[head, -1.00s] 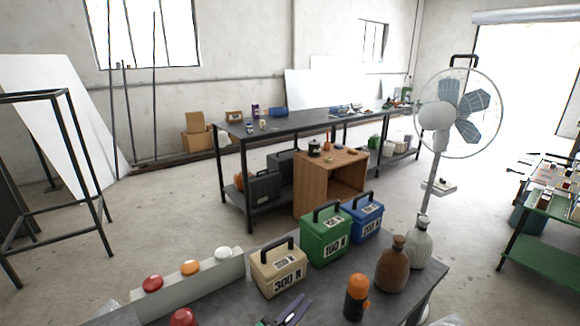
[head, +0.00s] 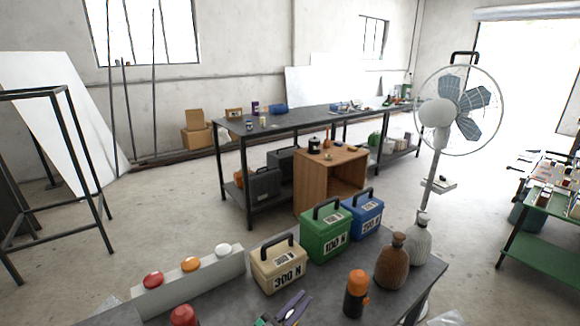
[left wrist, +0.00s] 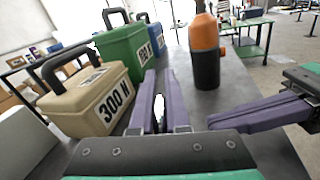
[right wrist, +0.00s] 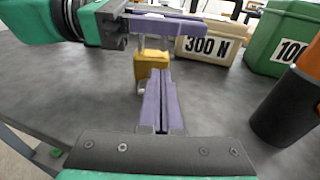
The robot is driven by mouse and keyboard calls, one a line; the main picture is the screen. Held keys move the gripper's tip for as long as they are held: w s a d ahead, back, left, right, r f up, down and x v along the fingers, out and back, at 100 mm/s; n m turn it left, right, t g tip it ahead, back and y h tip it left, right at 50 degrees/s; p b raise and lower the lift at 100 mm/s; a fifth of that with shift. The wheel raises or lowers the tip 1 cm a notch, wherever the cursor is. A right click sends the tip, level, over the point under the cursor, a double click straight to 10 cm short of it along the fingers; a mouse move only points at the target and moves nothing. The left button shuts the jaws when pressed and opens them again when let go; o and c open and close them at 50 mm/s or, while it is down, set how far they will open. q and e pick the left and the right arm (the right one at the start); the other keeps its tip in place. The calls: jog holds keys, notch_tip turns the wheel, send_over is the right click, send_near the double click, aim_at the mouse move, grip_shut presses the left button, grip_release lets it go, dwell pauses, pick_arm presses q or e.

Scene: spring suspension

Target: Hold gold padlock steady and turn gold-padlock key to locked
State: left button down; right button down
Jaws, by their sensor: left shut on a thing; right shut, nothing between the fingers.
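The gold padlock (right wrist: 152,65) shows in the right wrist view, held above the grey bench top. My left gripper (right wrist: 165,22), with purple fingers, reaches in from the left at the top of the padlock and is shut on it. Its fingers also show in the left wrist view (left wrist: 160,85) and at the bottom of the head view (head: 292,308). My right gripper (right wrist: 158,80) is shut and empty, its tips just in front of the padlock's lower part; whether they touch I cannot tell. It also shows in the left wrist view (left wrist: 215,122). I cannot make out the key.
A beige 300 N box (head: 279,267), a green box (head: 325,234) and a blue box (head: 362,218) stand behind the grippers. An orange-topped black bottle (head: 356,296) and a brown bottle (head: 392,264) stand to the right. A grey button panel (head: 190,282) is at left.

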jog(key=shift+s+a+f, duration=0.15)
jog(key=shift+a+f, duration=0.05)
jog(key=shift+f, duration=0.35)
dwell(0.9)
jog(key=shift+s+a+r, duration=0.1)
jog(key=shift+s+a, duration=0.1)
jog(key=shift+s, duration=0.1)
jog(key=shift+s+a, duration=0.25)
jog(key=shift+s+a, duration=0.1)
dwell(0.5)
jog(key=shift+s+r, duration=0.15)
jog(key=shift+r, duration=0.15)
jog(key=s+d, duration=0.1)
jog(key=d, duration=0.1)
jog(key=s+d+f, duration=0.1)
jog(key=s+d, duration=0.1)
jog(key=shift+s, duration=0.2)
jog(key=shift+s+d, duration=0.2)
jog(key=shift+d, duration=0.1)
